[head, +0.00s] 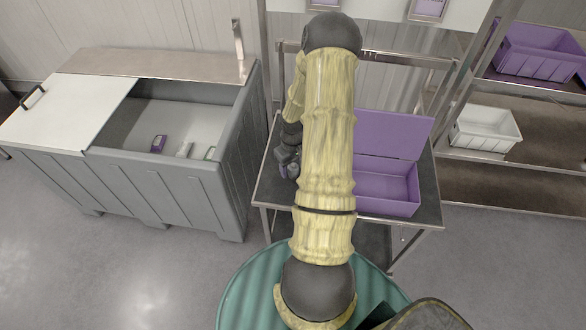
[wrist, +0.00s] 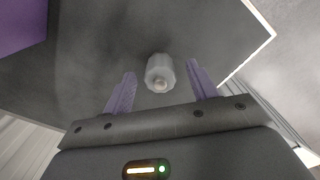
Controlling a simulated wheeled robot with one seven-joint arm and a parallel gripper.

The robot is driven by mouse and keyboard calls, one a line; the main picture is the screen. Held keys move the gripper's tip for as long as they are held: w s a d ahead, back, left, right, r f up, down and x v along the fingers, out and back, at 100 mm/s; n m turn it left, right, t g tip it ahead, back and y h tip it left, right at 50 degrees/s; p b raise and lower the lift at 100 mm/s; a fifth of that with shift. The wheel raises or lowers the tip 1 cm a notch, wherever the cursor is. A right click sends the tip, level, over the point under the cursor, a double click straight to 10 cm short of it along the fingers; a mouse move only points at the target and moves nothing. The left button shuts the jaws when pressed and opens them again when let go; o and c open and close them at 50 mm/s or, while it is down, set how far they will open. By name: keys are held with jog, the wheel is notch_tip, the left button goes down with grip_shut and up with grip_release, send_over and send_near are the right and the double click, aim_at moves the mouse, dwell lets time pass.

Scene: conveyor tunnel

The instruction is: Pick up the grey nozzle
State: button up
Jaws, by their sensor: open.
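The grey nozzle (wrist: 160,72) is a small rounded piece on a dark table top in the wrist view. It lies ahead of and between the two purple fingers of my gripper (wrist: 160,88). The fingers are apart and nothing is between them that they touch. In the head view my gripper (head: 288,165) points down over the left part of the table (head: 264,192). The nozzle cannot be made out in the head view, where my arm and gripper cover that area.
A purple box (head: 392,185) with a raised lid stands on the table's right side. A grey bin (head: 170,185) with small items inside stands to the left. Shelves with a purple crate (head: 540,55) and a white crate (head: 485,130) are at the right.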

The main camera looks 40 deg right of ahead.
aim_at(293, 165)
jog(key=shift+f, duration=0.95)
jog(key=shift+c, duration=0.5)
jog(key=c, duration=1)
jog(key=shift+c, duration=0.2)
notch_tip(293, 165, up, 10)
jog(key=shift+b, duration=0.85)
